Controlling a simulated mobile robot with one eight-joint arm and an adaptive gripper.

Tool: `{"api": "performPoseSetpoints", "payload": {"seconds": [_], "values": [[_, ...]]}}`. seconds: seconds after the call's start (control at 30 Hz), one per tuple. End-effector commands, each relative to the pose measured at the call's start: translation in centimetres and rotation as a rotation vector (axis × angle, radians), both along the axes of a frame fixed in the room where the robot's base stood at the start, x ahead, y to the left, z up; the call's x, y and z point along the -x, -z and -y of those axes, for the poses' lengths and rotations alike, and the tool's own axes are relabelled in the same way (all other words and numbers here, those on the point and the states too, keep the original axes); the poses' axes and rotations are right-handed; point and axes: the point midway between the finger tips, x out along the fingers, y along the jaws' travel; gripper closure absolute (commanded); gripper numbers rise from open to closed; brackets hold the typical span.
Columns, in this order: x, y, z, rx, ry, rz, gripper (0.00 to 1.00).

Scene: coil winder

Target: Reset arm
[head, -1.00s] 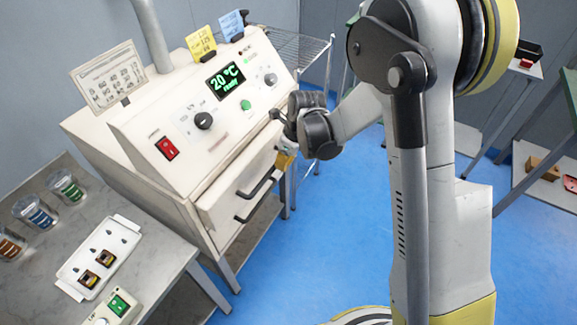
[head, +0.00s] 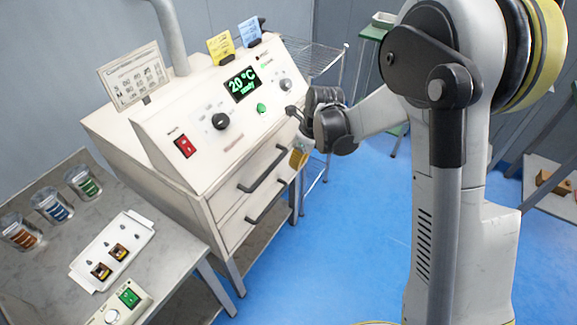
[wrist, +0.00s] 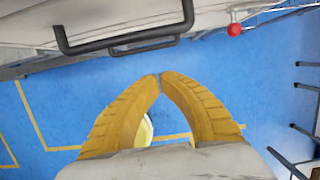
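My gripper (wrist: 160,82) shows in the wrist view with its two yellow ribbed fingers meeting at the tips and nothing between them. In the head view my gripper (head: 299,156) is beside the front of the white machine (head: 160,130), near its drawer handles. The arm is bent, with the fingers pointing downward. In the wrist view the black drawer handles (wrist: 125,42) lie beyond the fingertips and look apart from them. The machine's display (head: 243,84) reads 20 °C, ready.
A grey table (head: 50,215) at left holds several spool jars (head: 52,205), a white tray (head: 85,272) with two small parts, and a switch box (head: 120,303). Blue floor (head: 325,260) is open between machine and arm.

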Motion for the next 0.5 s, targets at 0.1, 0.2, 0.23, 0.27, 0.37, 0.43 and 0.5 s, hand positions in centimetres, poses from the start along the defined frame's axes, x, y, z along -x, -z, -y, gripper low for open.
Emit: {"api": "performPoseSetpoints", "payload": {"seconds": [0.1,0.2,0.23,0.27,0.37,0.43,0.5], "values": [[0.4,-3.1,0.6,0.000,0.003,0.000,1.00],[0.7,-4.7,1.0,0.000,0.003,0.000,1.00],[0.7,-5.1,1.0,0.000,0.003,0.000,1.00],[0.8,-5.4,1.1,0.000,0.003,0.000,1.00],[0.9,-6.1,1.3,0.000,0.002,0.000,1.00],[0.9,-6.3,1.3,0.000,0.002,0.000,1.00],[0.9,-6.3,1.3,0.000,0.002,0.000,1.00]]}}
